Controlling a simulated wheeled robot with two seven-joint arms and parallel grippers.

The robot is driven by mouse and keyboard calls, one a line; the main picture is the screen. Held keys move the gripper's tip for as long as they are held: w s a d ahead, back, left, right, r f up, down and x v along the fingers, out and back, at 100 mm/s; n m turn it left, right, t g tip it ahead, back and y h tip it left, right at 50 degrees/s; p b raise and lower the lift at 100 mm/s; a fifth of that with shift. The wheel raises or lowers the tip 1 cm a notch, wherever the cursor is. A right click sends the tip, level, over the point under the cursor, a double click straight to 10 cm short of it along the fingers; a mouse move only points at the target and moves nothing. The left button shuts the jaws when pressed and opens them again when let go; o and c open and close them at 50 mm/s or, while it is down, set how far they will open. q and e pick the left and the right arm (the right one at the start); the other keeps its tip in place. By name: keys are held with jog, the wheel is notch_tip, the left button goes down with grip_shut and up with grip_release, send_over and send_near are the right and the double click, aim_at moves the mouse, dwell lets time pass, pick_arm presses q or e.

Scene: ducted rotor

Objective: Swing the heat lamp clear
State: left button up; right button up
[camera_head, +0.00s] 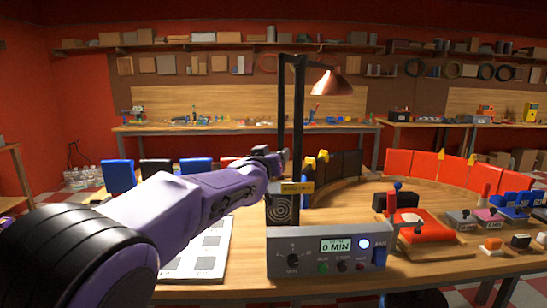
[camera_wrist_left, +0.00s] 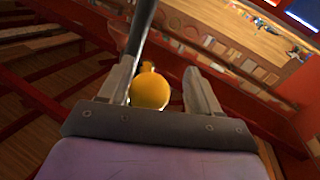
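The heat lamp has a black upright post (camera_head: 298,110) and a copper shade (camera_head: 332,82) hanging to the right of its top. My left arm reaches in from the left, with my left gripper (camera_head: 275,160) at the post's lower half. In the left wrist view, my left gripper (camera_wrist_left: 160,85) is open, its fingers on either side of a round yellow knob (camera_wrist_left: 150,90). A gap shows between the knob and the right finger; contact at the left finger is unclear. A dark bar (camera_wrist_left: 140,25) passes by the left finger. My right gripper is not in view.
A grey control box (camera_head: 330,255) reading "0 MIN" stands at the table's front edge. A white printed sheet (camera_head: 205,250) lies left of it. Red panels (camera_head: 398,163) line the curved table's back, and a red block fixture (camera_head: 420,225) sits to the right.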

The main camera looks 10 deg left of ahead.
pick_arm(q)
jog(key=shift+s+d+f, duration=0.1)
jog(key=shift+s+d, duration=0.05)
jog(key=shift+d, duration=0.2)
jog(key=s+a+b, duration=0.2)
jog(key=s+b, duration=0.1)
jog(key=s, duration=0.7)
jog(key=shift+s, duration=0.1)
